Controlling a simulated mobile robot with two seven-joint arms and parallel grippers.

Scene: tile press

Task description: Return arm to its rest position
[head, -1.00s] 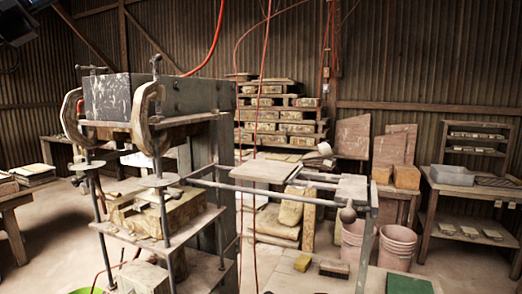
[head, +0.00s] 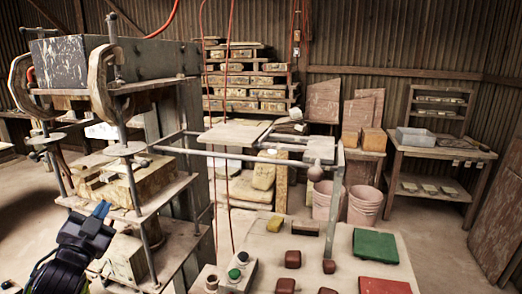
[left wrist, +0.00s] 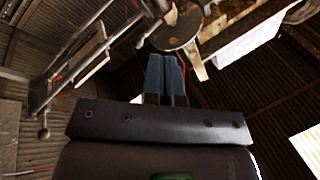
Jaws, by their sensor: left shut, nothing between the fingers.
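My left gripper (head: 101,210) is at the lower left of the head view, with its blue fingers pointing up. It is in front of the lower shelves of the tile press (head: 60,65). In the left wrist view, its two blue fingers (left wrist: 166,75) lie side by side, closed and empty. A round metal plate (left wrist: 176,30) of the press appears just beyond the fingertips there; I cannot tell the gap. My right gripper is not in view.
A worktable (head: 265,245) at the front holds a green tile (head: 375,245), a red tile (head: 384,286), several dark red blocks and a button box (head: 238,273). Metal rails (head: 225,156) stick out right from the press. Pink buckets (head: 364,207) and a side table (head: 440,148) stand behind.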

